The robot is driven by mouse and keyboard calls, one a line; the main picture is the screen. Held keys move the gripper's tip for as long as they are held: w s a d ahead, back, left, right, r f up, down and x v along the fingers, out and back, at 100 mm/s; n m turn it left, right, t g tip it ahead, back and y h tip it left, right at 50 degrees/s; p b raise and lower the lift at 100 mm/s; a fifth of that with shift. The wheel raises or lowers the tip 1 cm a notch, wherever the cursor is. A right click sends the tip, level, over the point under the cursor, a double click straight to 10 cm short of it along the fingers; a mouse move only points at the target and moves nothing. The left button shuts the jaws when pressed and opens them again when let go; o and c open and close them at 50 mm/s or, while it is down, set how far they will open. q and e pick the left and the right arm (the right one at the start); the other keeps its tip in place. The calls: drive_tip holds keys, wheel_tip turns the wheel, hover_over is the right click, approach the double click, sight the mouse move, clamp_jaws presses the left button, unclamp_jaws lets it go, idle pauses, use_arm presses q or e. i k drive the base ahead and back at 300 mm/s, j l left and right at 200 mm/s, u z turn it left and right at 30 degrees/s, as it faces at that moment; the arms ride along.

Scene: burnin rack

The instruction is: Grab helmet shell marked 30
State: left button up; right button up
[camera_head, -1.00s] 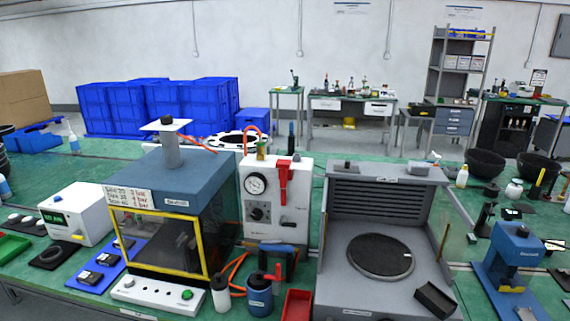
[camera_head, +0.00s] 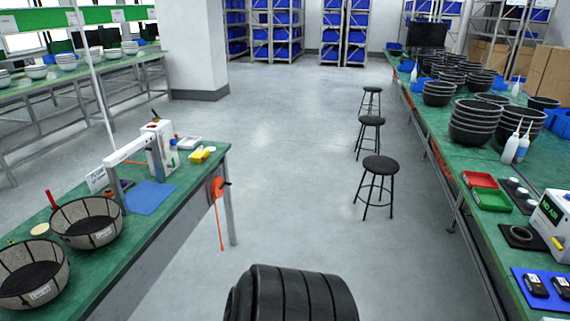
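Two dark, bowl-shaped shells with light mesh-like walls and white labels stand on the left bench. One shell (camera_head: 88,224) is farther back and the other shell (camera_head: 32,275) is nearer, cut by the left edge. Their label text is too small to read. Stacks of black bowl-shaped shells stand on the right bench, a near stack (camera_head: 474,122) and a farther stack (camera_head: 438,94) among them. I cannot make out a 30 on any shell. Neither of my grippers is in view.
A black ribbed rounded form (camera_head: 291,294) fills the bottom middle; I cannot tell what it is. Grey floor between the benches is open, with black stools (camera_head: 379,166) along the right bench (camera_head: 470,215). The left bench (camera_head: 165,205) carries a white device (camera_head: 158,145).

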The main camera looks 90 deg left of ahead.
sight(91, 222)
drive_tip(key=u, duration=4.15)
